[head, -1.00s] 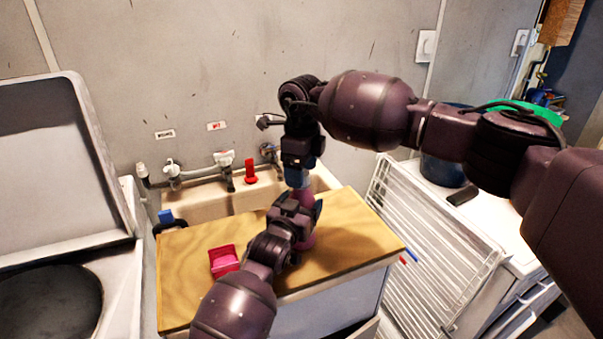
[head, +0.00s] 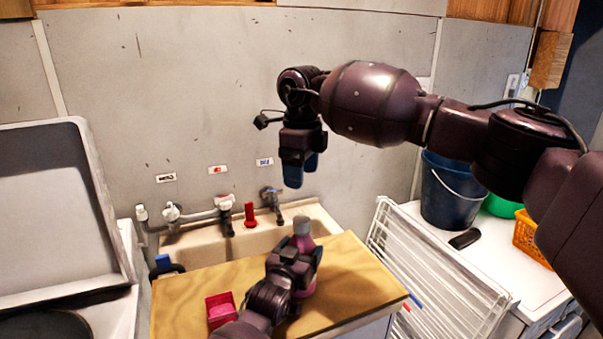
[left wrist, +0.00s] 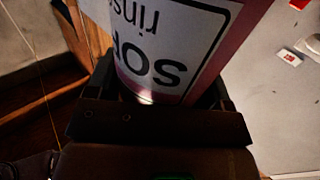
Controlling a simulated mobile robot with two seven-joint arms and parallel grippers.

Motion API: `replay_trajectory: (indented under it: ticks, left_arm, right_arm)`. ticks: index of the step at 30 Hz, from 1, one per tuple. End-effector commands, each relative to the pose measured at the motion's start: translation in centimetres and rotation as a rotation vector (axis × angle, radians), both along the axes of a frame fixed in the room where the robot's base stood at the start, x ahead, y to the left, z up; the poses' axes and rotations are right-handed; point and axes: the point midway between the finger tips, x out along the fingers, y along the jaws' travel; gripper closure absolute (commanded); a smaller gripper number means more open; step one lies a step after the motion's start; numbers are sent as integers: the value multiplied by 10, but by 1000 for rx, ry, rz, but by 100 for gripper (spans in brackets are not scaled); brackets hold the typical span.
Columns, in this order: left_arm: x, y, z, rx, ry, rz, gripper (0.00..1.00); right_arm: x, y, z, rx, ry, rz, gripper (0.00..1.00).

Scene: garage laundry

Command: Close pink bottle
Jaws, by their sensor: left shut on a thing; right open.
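The pink bottle (head: 303,242) stands upright on the wooden counter (head: 365,275), with a paler, greyish-pink top (head: 301,224). My left gripper (head: 303,266) is shut around its lower body. In the left wrist view the bottle's white label (left wrist: 170,45) with dark lettering fills the space between the fingers. My right gripper (head: 297,172) hangs above the bottle, pointing down, open and empty, clear of its top. I cannot tell from here whether the pale top is a fully seated cap.
A small red box (head: 221,306) with pink contents sits on the counter left of my left arm. Behind is a sink (head: 190,247) with taps and a red object (head: 250,215). A white drying rack (head: 430,270) and a blue bucket (head: 452,195) stand to the right.

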Motion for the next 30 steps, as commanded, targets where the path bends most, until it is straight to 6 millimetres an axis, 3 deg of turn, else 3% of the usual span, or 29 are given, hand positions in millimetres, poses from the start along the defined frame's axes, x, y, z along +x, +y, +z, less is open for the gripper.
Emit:
replay_trajectory:
  ticks: [1, 2, 6, 17, 30]
  left_arm:
    - [0, 0, 0, 0, 1, 0, 92]
    - [0, 0, 0, 0, 1, 0, 21]
    - [0, 0, 0, 0, 1, 0, 0]
    - [-6, 3, -1, 0, 1, 1, 0]
    - [-70, 30, -1, 1, 2, 1, 0]
  right_arm:
    - [0, 0, 0, 0, 0, 0, 29]
    - [0, 0, 0, 0, 0, 0, 29]
    - [0, 0, 0, 0, 0, 0, 29]
    - [0, 0, 0, 0, 0, 0, 29]
    - [0, 0, 2, 0, -1, 0, 29]
